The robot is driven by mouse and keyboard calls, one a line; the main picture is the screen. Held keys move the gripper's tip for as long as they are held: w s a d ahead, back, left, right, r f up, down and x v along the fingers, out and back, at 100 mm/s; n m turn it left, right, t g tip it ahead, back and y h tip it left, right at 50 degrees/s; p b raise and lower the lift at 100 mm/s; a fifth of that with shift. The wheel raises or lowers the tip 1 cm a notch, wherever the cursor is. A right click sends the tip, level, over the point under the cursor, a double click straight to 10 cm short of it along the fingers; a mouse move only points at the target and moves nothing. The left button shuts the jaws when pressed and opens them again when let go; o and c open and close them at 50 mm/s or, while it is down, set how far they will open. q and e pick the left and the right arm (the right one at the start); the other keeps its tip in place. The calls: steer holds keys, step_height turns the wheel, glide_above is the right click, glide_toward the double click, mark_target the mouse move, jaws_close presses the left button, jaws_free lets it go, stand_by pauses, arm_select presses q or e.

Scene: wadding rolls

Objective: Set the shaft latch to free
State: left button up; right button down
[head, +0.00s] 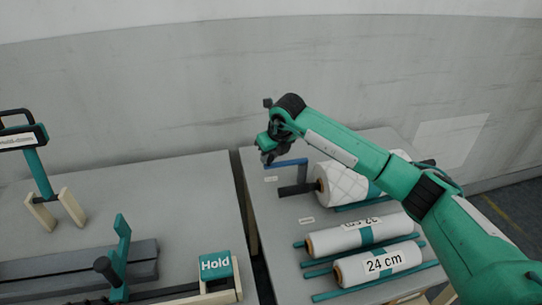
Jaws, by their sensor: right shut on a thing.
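My right gripper (267,160) reaches over the right table and is shut at the left end of a blue bar (289,162), which looks like the shaft latch. The bar runs level to the right and has a bent end. Just below it, a dark shaft (297,189) sticks out to the left from the core of a white quilted roll (342,186). A small label (271,179) lies below the gripper and another label (307,220) lies nearer; I cannot read either. The fingertips are small and partly hidden. My left gripper is not in view.
Two white rolls, a middle one (350,237) and a near one marked 24 cm (378,264), lie between teal rails. A gap separates the tables.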

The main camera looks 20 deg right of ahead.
steer(key=c, duration=1.1)
jaws_free()
steer(key=shift+s+r, duration=0.15)
steer(key=shift+r, duration=0.35)
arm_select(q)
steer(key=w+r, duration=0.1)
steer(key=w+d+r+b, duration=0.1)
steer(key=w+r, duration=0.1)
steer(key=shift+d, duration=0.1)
arm_select(e)
steer(key=v, duration=1.2)
steer(key=shift+s+r, duration=0.2)
steer(key=shift+r, duration=0.15)
steer(key=shift+d+r, duration=0.1)
steer(key=shift+d, duration=0.05)
